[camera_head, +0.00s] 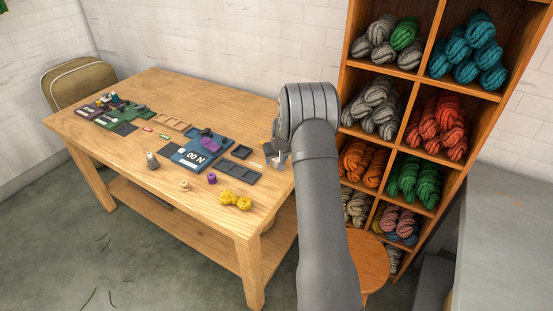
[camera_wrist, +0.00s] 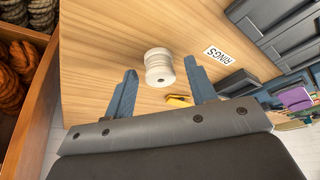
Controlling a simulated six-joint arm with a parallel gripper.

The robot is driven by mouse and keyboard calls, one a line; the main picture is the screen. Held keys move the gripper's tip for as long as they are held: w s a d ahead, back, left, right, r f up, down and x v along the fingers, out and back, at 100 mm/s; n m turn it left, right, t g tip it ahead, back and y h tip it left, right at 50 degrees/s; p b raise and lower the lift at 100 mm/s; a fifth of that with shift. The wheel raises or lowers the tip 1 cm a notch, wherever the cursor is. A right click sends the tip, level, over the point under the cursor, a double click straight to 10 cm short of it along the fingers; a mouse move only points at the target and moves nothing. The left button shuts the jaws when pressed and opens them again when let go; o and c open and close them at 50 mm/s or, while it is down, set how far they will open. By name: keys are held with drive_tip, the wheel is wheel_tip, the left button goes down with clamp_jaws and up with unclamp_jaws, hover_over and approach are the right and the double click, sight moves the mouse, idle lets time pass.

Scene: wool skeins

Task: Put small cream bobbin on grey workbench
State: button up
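A cream bobbin (camera_wrist: 158,67) is on the wooden table, seen in the wrist view between and beyond my fingertips. My gripper (camera_head: 277,158) is low over the table's right end in the head view. Its two blue-grey fingers (camera_wrist: 160,80) are spread apart, and I see no contact with the bobbin. Another small cream bobbin (camera_head: 184,185) lies near the table's front edge, beside a purple one (camera_head: 211,178). The grey workbench (camera_head: 508,200) stands at the right, with its visible top clear.
The wooden table (camera_head: 160,90) holds dark trays (camera_head: 237,172), yellow skeins (camera_head: 236,200) and a RINGS label (camera_wrist: 216,56). A wooden shelf (camera_head: 342,100) full of wool skeins stands between table and workbench.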

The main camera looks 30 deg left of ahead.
drive_tip(key=shift+o, duration=0.2)
drive_tip(key=v, duration=1.7)
drive_tip(key=shift+w+r, duration=0.2)
drive_tip(key=shift+r, duration=0.05)
drive_tip(key=shift+d, duration=0.2)
hover_over(278, 160)
drive_tip(key=s+d, duration=0.1)
drive_tip(key=d, duration=0.1)
wheel_tip(278, 160, down, 12)
drive_tip(key=shift+s+a+r, duration=0.15)
drive_tip(key=shift+r, duration=0.1)
drive_tip(key=shift+a+x, duration=0.15)
drive_tip(key=shift+x, duration=1.15)
drive_tip(key=shift+a+x, duration=0.2)
drive_tip(key=shift+x, duration=1.15)
drive_tip(key=shift+s+r, duration=0.15)
